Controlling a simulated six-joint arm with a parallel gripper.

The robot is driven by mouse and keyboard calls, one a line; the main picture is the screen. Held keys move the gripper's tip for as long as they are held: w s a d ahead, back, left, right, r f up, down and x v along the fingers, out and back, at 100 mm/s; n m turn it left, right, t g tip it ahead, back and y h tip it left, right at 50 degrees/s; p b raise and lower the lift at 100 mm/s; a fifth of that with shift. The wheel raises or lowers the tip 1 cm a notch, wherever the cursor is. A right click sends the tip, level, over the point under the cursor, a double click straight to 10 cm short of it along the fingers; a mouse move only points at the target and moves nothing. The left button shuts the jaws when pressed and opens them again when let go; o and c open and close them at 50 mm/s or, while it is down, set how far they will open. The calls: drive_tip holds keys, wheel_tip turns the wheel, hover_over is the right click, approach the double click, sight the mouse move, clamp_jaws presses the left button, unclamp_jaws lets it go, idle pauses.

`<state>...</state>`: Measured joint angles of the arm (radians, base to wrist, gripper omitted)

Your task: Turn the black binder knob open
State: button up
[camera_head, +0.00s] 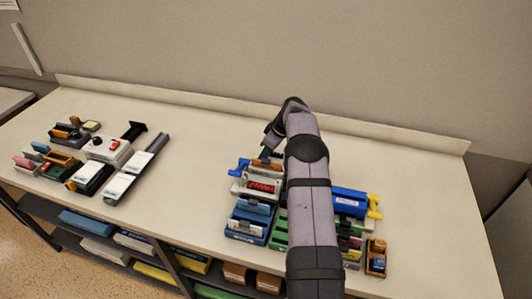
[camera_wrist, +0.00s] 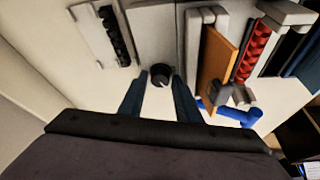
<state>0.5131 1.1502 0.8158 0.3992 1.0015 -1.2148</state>
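In the wrist view, a round black knob (camera_wrist: 160,74) stands on a pale panel (camera_wrist: 152,35). My gripper (camera_wrist: 160,82) has its two dark fingers apart, one on each side of the knob, with a visible gap. Whether either fingertip touches the knob is hard to tell. In the head view my gripper (camera_head: 265,153) is low at the back of the right-hand group of items. The knob beneath it is hidden there by my arm and gripper.
In the wrist view, a white strip with a black ribbed part (camera_wrist: 115,36) lies left. An orange board (camera_wrist: 216,62), a red ribbed part (camera_wrist: 254,50) and a blue handle (camera_wrist: 236,113) are right. The middle of the counter (camera_head: 200,150) is clear.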

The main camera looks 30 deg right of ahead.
clamp_jaws()
drive_tip(key=c, duration=0.8)
unclamp_jaws()
drive_tip(key=shift+f+b, duration=0.1)
drive_tip(key=shift+b, duration=0.25)
drive_tip(key=c, duration=0.8)
unclamp_jaws()
drive_tip(key=m+h+b, duration=0.1)
drive_tip(key=m+b, duration=0.1)
drive_tip(key=shift+a+m, duration=0.15)
drive_tip(key=shift+m, duration=0.15)
drive_tip(key=c, duration=0.8)
unclamp_jaws()
drive_tip(key=shift+s+a+m+h+b, duration=0.1)
drive_tip(key=shift+m+h+b, duration=0.5)
drive_tip(key=shift+m, duration=0.9)
drive_tip(key=c, duration=0.8)
unclamp_jaws()
drive_tip(key=c, duration=0.8)
unclamp_jaws()
